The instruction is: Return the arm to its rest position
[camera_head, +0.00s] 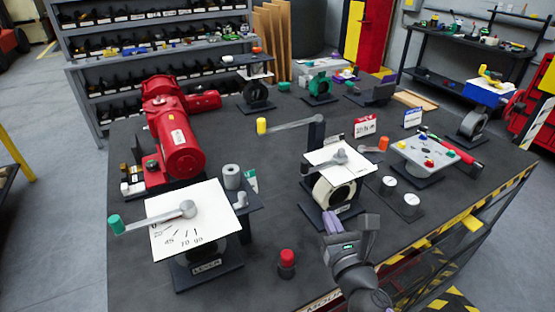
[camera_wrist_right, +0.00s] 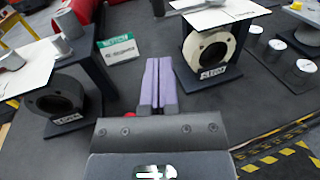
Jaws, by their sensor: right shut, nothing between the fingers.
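My right gripper (camera_head: 331,221) is at the front of the table, its purple fingers closed together and empty. In the right wrist view the closed fingers (camera_wrist_right: 158,82) point ahead over the dark table top. In the head view they are close in front of the middle valve (camera_head: 336,192), which carries a white plate and a lever with an orange handle (camera_head: 383,144). I cannot tell whether they touch it; in the wrist view this valve (camera_wrist_right: 210,46) stands to the right of the fingers, apart from them. My left gripper is not in view.
The dial valve (camera_head: 190,226) with a teal-handled lever stands at front left. A red button (camera_head: 287,257) sits at the front edge. A red motor (camera_head: 177,135) is behind left, and a plate with colored knobs (camera_head: 430,152) is at right. Bare table (camera_head: 270,190) lies between the front valves.

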